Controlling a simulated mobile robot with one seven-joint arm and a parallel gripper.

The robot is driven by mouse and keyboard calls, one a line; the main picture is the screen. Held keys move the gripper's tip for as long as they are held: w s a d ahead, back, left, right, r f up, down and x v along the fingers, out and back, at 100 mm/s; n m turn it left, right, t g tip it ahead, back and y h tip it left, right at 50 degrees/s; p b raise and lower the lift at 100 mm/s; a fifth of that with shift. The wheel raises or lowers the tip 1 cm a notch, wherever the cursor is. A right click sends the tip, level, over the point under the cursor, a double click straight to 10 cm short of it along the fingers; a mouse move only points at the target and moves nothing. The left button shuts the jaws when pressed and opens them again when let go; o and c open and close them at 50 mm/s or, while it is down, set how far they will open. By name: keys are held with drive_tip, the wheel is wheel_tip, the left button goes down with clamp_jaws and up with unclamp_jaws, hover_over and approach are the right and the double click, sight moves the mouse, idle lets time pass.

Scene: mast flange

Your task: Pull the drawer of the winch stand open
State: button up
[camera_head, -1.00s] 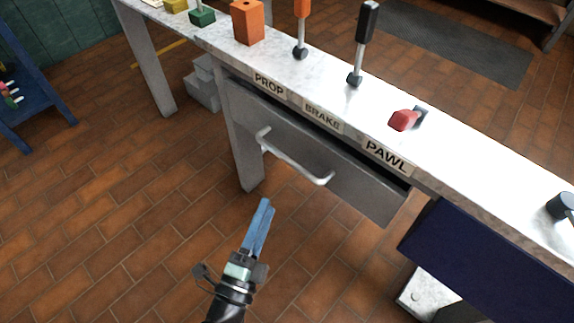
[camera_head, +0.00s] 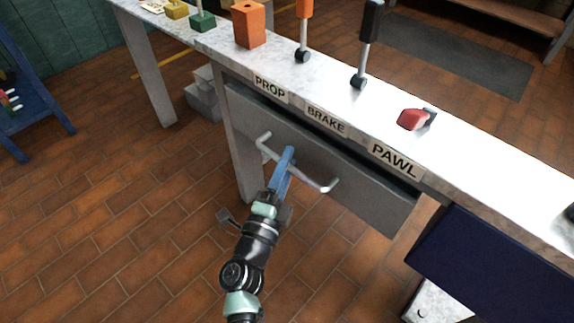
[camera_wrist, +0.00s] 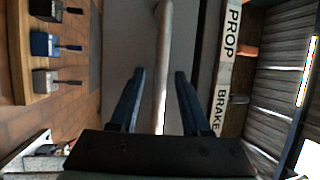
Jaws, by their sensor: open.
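The winch stand's drawer (camera_head: 345,182) is a grey front under the bench top, below the PROP, BRAKE and PAWL labels; a dark gap shows along its upper edge. Its pale bar handle (camera_head: 318,184) runs along the front. My gripper (camera_head: 287,158) has blue fingers and reaches the handle near its middle in the head view. In the wrist view, my gripper (camera_wrist: 158,75) is open, with the handle bar (camera_wrist: 163,60) running between the two fingers, apart from both. Whether the fingertips reach past the bar is hard to tell.
On the bench top (camera_head: 470,150) stand an orange block (camera_head: 248,25), a black-handled lever (camera_head: 367,45), an orange-handled lever (camera_head: 304,30) and a red pawl knob (camera_head: 411,119). A dark blue panel (camera_head: 490,265) juts out at lower right. The tiled floor before the drawer is clear.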

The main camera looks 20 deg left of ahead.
drive_tip(key=shift+c, duration=0.3)
clamp_jaws()
idle(1.1)
